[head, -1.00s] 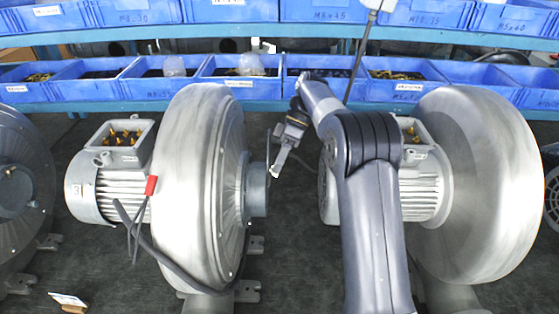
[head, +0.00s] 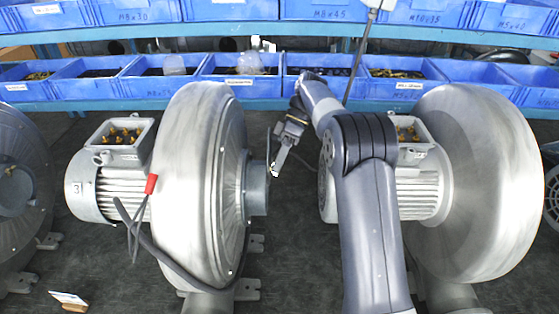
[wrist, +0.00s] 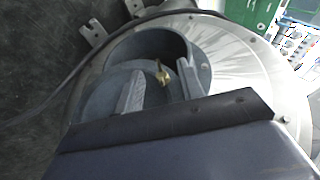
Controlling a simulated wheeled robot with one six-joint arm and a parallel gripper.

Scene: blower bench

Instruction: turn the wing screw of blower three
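Blower three (head: 205,180) is the big grey blower left of centre in the head view, with a "3" tag on its motor (head: 78,188). Its round inlet collar (head: 258,188) faces right, towards my gripper (head: 274,165). In the wrist view the collar (wrist: 190,45) opens below my gripper (wrist: 160,82). A small brass wing screw (wrist: 162,74) shows inside it, between my two spread fingers. The fingers look apart from the screw; its depth relative to the fingertips is hard to tell. In the head view the screw is hidden.
Another blower (head: 475,185) stands close on the right, behind my arm. A dark cable (head: 175,262) hangs around the front of blower three. A small card (head: 68,299) stands at the lower left. Blue bins (head: 240,78) line the shelf behind.

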